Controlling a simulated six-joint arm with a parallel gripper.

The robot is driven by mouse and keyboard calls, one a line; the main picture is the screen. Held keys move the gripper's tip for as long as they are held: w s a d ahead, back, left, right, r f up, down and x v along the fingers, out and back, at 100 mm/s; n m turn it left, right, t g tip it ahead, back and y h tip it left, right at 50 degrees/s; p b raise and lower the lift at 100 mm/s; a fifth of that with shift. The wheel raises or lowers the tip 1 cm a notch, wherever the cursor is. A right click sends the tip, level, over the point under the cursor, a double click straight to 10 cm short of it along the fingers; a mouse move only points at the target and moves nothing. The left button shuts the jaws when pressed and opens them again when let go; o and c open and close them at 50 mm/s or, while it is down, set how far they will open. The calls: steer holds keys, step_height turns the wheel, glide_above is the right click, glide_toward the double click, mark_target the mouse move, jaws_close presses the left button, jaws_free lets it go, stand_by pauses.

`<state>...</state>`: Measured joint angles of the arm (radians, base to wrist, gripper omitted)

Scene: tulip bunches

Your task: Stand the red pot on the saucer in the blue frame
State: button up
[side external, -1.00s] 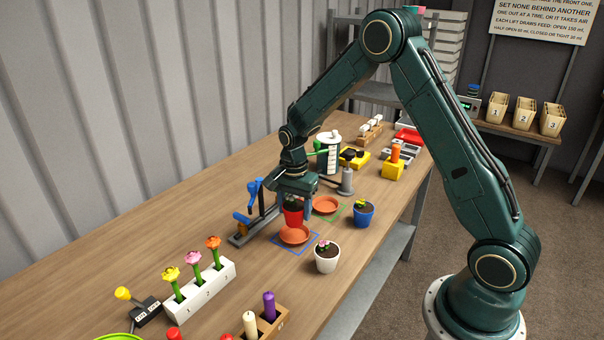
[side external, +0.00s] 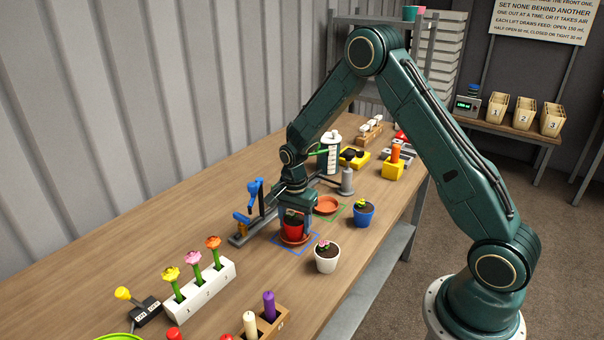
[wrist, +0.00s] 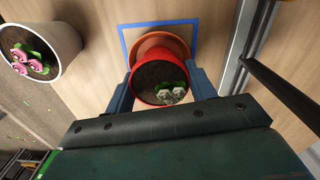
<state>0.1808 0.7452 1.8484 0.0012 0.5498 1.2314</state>
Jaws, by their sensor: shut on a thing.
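The red pot (side external: 292,228) holds dark soil and a small plant with green leaves and pale flowers. My gripper (side external: 294,217) is shut on it, one finger on each side; the pot also shows in the wrist view (wrist: 146,98) between the fingers. An orange saucer (side external: 283,241) lies inside the blue frame (side external: 275,237) on the table. The pot is upright, over the saucer, with its base at or very near it. I cannot tell whether they touch. In the wrist view the saucer's rim (wrist: 155,40) shows beyond the pot, inside the blue frame (wrist: 123,42).
A white pot (side external: 327,259) stands close at the right front and a blue pot (side external: 363,215) to the right. Another saucer (side external: 327,205) lies in a green frame behind. A blue-handled fixture (side external: 254,197) stands close on the left.

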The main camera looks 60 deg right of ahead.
steer(key=shift+f, duration=0.15)
steer(key=o, duration=1)
steer(key=shift+o, duration=0.2)
step_height(320, 180, up, 11)
steer(key=shift+r, duration=0.7)
steer(key=shift+r, duration=0.1)
